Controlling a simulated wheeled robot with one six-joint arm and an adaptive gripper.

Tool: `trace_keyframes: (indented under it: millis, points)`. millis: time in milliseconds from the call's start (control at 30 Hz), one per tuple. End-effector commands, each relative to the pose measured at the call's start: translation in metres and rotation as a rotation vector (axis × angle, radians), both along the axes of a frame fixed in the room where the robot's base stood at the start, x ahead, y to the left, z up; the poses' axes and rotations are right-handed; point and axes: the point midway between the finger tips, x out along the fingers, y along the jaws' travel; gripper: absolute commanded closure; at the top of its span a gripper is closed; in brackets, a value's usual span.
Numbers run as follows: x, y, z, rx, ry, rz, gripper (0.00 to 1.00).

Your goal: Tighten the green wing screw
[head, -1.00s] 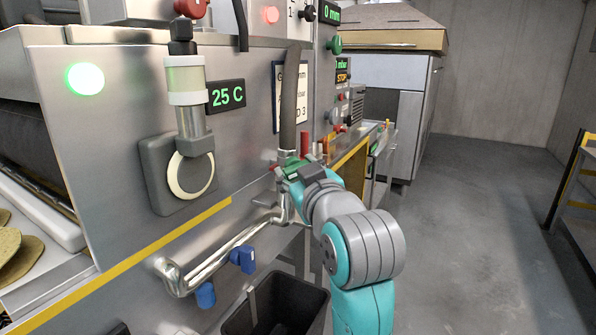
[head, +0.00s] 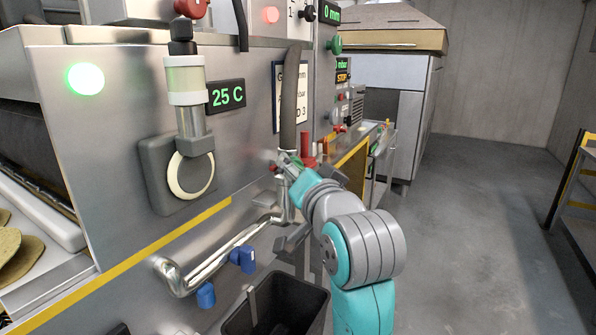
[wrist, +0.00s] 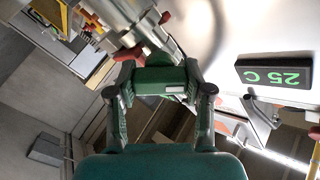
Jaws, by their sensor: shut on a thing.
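The green wing screw (wrist: 160,78) shows between my fingers in the wrist view, with a rounded green part behind its wide body. My gripper (wrist: 161,88) has one finger at each side of it and is shut on it. In the head view my gripper (head: 291,172) is at the pipe fitting below the dark hose. It hides most of the screw there. How far the screw is turned in cannot be told.
Red handles (wrist: 128,54) are close beside the screw. The dark hose (head: 289,100) hangs above it. A steel pipe with blue valves (head: 243,258) and a black bin (head: 285,308) are below. The 25 C display (head: 226,96) is to the left.

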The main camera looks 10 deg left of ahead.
Motion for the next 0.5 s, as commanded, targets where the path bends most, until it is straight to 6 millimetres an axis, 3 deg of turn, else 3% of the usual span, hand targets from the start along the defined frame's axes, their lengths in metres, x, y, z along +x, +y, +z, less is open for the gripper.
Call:
trace_keyframes:
  millis: [500]
  points:
    - [0.0002,0.0002,-0.0012,0.3,0.153,0.0,0.84]
